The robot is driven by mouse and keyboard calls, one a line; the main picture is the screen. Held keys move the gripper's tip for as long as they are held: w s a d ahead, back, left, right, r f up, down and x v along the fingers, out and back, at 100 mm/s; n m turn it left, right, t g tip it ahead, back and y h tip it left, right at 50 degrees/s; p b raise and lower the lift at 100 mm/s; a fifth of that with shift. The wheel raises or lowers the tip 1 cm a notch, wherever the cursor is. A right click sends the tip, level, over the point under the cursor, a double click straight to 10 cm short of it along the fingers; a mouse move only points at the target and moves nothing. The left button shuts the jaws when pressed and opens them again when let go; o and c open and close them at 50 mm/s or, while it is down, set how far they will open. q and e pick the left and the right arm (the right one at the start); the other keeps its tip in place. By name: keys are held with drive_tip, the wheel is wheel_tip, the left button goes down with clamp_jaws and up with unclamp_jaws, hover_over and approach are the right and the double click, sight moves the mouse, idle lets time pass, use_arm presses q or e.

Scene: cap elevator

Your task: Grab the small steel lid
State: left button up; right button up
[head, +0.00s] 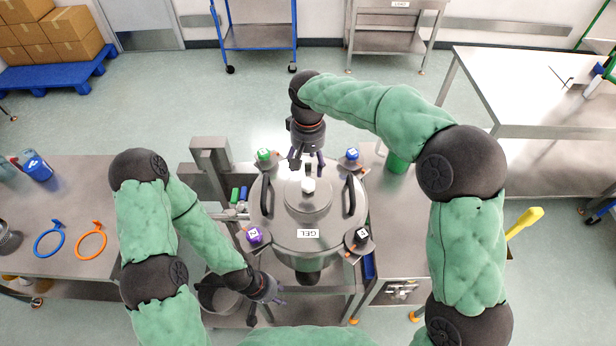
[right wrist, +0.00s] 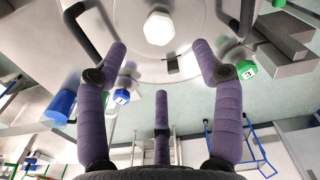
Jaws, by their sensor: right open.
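The small steel lid (head: 308,200) is a round disc with a pale hexagonal knob (head: 308,185), set in the middle of the large steel vessel top (head: 275,225). It also shows at the top of the right wrist view (right wrist: 190,22), its white knob (right wrist: 158,28) just beyond my fingertips. My right gripper (head: 307,165) is open and empty, at the far side of the lid. Its three purple fingers show spread in the right wrist view (right wrist: 160,65). My left gripper (head: 268,300) is low beside the vessel's near left side; its finger opening is unclear.
Two black bar handles (head: 266,198) flank the lid. Green (head: 264,155), blue (head: 352,154), purple (head: 254,235) and black (head: 361,237) numbered caps stand around the rim. A steel pot (head: 217,297) is near my left gripper. Steel tables (head: 60,180) stand on both sides.

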sight(308, 182)
wheel_tip(308, 182, down, 11)
drive_tip(key=shift+s+r+b, duration=0.1)
drive_tip(key=shift+r+b, duration=0.1)
drive_tip(key=shift+b, duration=0.15)
idle(0.3)
drive_tip(key=c, duration=1.3)
clamp_jaws()
drive_tip(key=shift+r, duration=0.1)
